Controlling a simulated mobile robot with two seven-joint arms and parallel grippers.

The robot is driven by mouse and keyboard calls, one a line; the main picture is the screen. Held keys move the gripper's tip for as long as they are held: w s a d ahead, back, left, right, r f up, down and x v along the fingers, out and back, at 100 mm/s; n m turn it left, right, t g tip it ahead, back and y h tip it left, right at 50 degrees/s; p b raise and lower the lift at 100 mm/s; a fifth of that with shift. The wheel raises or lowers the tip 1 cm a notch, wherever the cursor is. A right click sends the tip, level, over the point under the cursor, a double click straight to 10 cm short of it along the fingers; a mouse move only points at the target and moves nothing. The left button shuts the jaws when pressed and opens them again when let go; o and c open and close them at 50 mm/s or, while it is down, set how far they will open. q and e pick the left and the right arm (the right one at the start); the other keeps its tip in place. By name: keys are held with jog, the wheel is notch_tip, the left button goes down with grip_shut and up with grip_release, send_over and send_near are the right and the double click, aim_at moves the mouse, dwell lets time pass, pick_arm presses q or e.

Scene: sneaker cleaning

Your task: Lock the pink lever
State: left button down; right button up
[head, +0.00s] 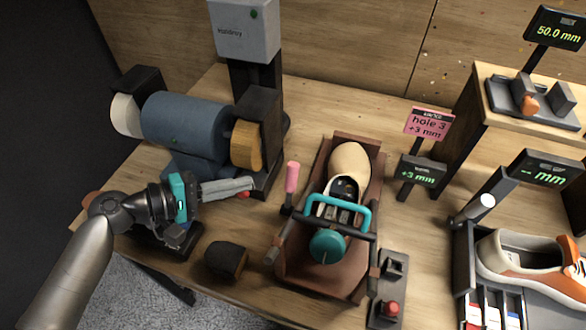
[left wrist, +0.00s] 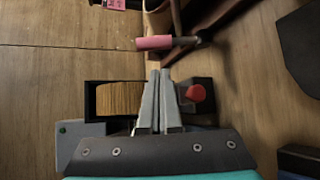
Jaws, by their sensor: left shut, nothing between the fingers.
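The pink lever (head: 292,178) stands upright at the left side of the brown shoe fixture (head: 297,278) in the head view. It also shows in the left wrist view (left wrist: 154,42), ahead of the fingertips and apart from them. My left gripper (head: 250,184) is shut and empty, to the left of the lever, its fingers pointing right toward it. The same gripper shows in the left wrist view (left wrist: 160,75). A tan shoe (head: 349,163) sits in the fixture under a teal handle (head: 338,206). My right gripper is in neither view.
A blue grinder (head: 185,125) with a tan wheel (head: 246,146) stands just behind my left gripper. A dark brush-like block (head: 227,260) lies in front. A pink "hole 3 +3 mm" sign (head: 428,124) and a white-orange sneaker (head: 520,260) are to the right.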

aim_at(291, 186)
pick_arm(q)
jog(key=x, duration=0.9)
jog(key=shift+w+d+f, duration=0.1)
jog(key=shift+w+d, duration=0.05)
jog(key=shift+d, duration=0.2)
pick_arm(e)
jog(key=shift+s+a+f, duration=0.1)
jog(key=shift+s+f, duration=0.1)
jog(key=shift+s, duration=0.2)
